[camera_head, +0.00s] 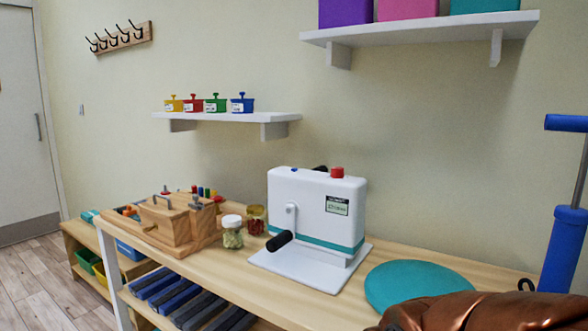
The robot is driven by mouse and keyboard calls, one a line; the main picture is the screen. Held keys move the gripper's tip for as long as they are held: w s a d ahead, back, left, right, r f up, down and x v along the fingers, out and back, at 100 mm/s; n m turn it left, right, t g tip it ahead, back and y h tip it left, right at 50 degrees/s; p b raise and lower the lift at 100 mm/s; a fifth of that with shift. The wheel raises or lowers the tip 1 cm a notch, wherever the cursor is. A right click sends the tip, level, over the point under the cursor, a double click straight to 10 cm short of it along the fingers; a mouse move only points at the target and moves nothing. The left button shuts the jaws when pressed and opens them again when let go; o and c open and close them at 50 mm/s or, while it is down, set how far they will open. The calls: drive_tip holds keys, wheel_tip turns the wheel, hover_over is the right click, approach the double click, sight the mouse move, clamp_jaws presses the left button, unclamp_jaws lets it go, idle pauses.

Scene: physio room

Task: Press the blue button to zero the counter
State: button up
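A white box-shaped device (315,211) with a teal stripe and a black-handled crank (280,241) stands on the wooden bench. A small display panel (338,205) is on its front, upper right. On the small wall shelf, a blue box with a blue knob (242,103) stands at the right end of a row with yellow, red and green ones. My gripper is not in view.
A wooden box device (172,221) and two jars (232,231) stand left of the white device. A teal disc (416,287) lies to its right. A brown shiny object (480,312) fills the bottom right. A blue post (563,247) stands at right.

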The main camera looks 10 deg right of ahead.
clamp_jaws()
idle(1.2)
